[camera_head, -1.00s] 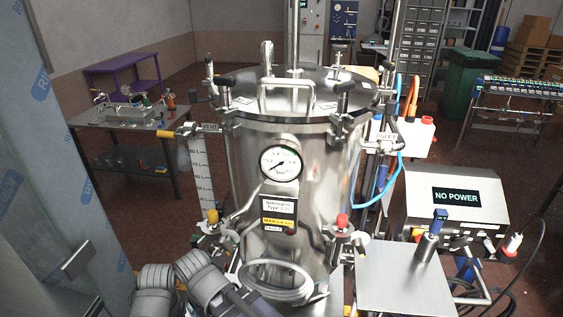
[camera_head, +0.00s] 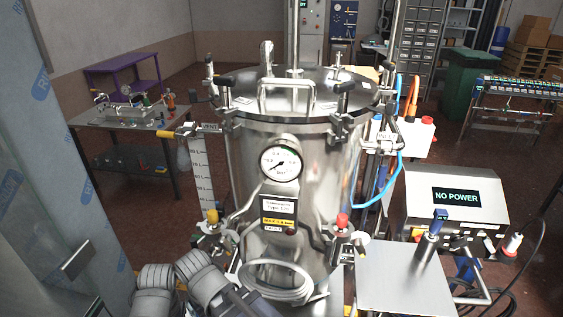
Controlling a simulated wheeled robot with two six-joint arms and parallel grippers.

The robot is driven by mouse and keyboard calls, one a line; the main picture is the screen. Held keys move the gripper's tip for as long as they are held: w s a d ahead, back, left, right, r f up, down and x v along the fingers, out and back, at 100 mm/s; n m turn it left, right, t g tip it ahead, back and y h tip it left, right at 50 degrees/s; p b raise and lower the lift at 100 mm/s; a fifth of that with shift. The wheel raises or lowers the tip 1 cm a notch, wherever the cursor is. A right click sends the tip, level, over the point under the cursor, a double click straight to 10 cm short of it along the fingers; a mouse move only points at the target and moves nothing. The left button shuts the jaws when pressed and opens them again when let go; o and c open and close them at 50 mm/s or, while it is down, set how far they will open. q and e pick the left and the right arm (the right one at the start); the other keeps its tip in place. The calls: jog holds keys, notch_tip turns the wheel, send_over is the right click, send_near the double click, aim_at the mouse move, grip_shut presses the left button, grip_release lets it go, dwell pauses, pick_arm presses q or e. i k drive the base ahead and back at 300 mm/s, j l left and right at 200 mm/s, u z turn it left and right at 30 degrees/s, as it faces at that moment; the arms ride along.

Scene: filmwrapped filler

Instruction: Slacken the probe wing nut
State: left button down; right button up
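I cannot pick out the probe wing nut for certain at this size. A steel tank (camera_head: 320,170) with a round dial gauge (camera_head: 280,164) stands in the middle, and black-handled clamps (camera_head: 343,97) sit around its lid (camera_head: 305,92). A blue-topped upright fitting (camera_head: 432,236) stands on a steel plate (camera_head: 400,285) at the right; I cannot tell whether it is the probe. Neither gripper's fingers show.
A control box (camera_head: 450,205) reading "NO POWER" stands right of the tank. A coiled hose (camera_head: 275,283) lies at the tank's foot. A side table (camera_head: 130,122) with fittings stands at the left. A film-wrapped panel (camera_head: 50,160) fills the left edge.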

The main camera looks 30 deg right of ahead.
aim_at(358, 242)
jog(key=z, duration=1.55)
jog(key=l, duration=0.15)
jog(key=u, duration=0.05)
